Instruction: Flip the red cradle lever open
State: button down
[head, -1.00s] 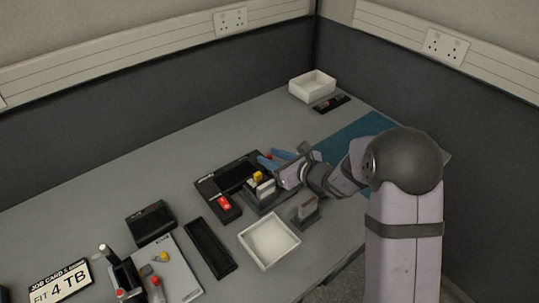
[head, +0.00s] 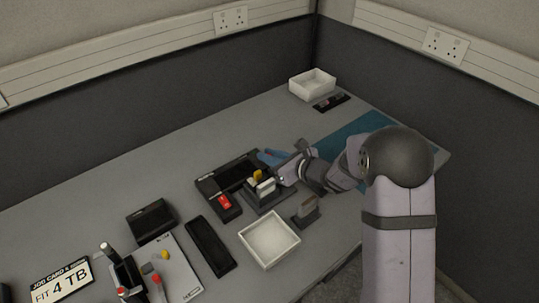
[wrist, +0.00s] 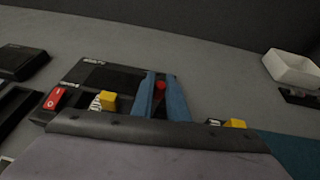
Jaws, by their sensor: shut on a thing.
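The red lever (wrist: 160,86) shows its round tip between the two blue fingers of my gripper (wrist: 160,97) in the wrist view. My gripper is shut on it; the lower part of the lever is mostly hidden by the fingers. In the head view, my gripper's blue fingers (head: 272,158) are at the right end of the black cradle unit (head: 212,187), and the red tip is hidden there. The unit's dark top also shows in the wrist view (wrist: 112,78). I cannot tell the lever's exact tilt.
A red rocker switch (head: 224,202) sits on the unit's near left corner. Yellow-topped pieces (head: 258,175) stand close in front of my gripper. A white tray (head: 270,254) and a grey upright block (head: 306,208) are nearer. A white box (head: 312,82) is far right.

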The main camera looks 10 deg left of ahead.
jog(key=shift+a+r+n+g+y, duration=0.1)
jog(key=shift+n+g+y, duration=0.3)
jog(key=shift+n+g, duration=0.1)
jog(key=shift+s, duration=0.1)
jog(key=c, duration=1.7)
grip_release()
jog(key=shift+c, duration=0.2)
jog(key=b+v, duration=0.1)
jog(key=v, duration=0.6)
jog(key=shift+s, duration=0.15)
